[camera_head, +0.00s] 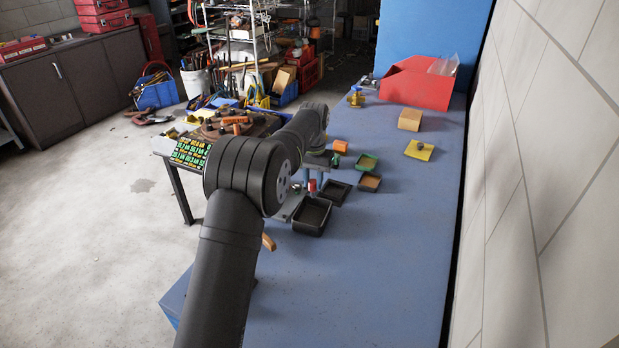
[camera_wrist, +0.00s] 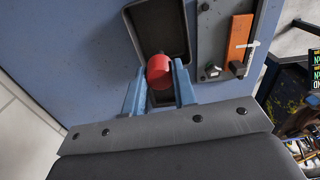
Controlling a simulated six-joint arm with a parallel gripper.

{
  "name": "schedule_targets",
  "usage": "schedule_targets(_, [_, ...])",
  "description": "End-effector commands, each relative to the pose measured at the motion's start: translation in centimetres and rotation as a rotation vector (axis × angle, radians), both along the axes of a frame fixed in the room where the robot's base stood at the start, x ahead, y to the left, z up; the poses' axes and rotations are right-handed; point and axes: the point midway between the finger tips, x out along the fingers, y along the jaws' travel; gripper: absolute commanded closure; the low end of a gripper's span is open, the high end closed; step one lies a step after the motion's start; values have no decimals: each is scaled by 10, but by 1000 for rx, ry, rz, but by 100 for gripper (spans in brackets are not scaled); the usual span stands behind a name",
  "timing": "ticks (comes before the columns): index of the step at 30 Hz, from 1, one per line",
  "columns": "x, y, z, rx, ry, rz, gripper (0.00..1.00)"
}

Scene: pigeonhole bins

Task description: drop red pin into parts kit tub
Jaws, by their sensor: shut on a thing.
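My gripper (camera_wrist: 158,82) is shut on the red pin (camera_wrist: 159,69), whose round end faces the wrist camera between the two blue-grey fingers. In the head view the red pin (camera_head: 312,185) shows small below my gripper (camera_head: 313,176). A black open tub (camera_wrist: 158,22) lies beyond and below the pin in the wrist view. The head view shows a larger black tub (camera_head: 299,228) and a smaller black tray (camera_head: 347,187) close to the pin. No label shows which is the parts kit tub. Their visible floors look empty. The pin appears held above the bench, upright or nearly so.
A grey plate (camera_wrist: 212,45) with an orange bar (camera_wrist: 236,38) lies beside the tub. On the blue bench (camera_head: 385,260) are a green tray (camera_head: 367,162), an orange block (camera_head: 341,146), a yellow pad (camera_head: 419,151) and a red bin (camera_head: 416,88). The bench's near right is clear.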

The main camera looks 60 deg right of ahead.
Motion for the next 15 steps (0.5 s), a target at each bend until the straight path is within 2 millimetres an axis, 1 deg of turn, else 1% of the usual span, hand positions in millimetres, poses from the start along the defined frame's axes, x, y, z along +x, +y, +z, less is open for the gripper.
schedule_targets(3, [0, 1, -16, 3, 1, -1, 100])
schedule_targets(9, [0, 1, -39, 1, 1, -2, 100])
schedule_targets(15, [0, 1, -57, -1, 1, -2, 100])
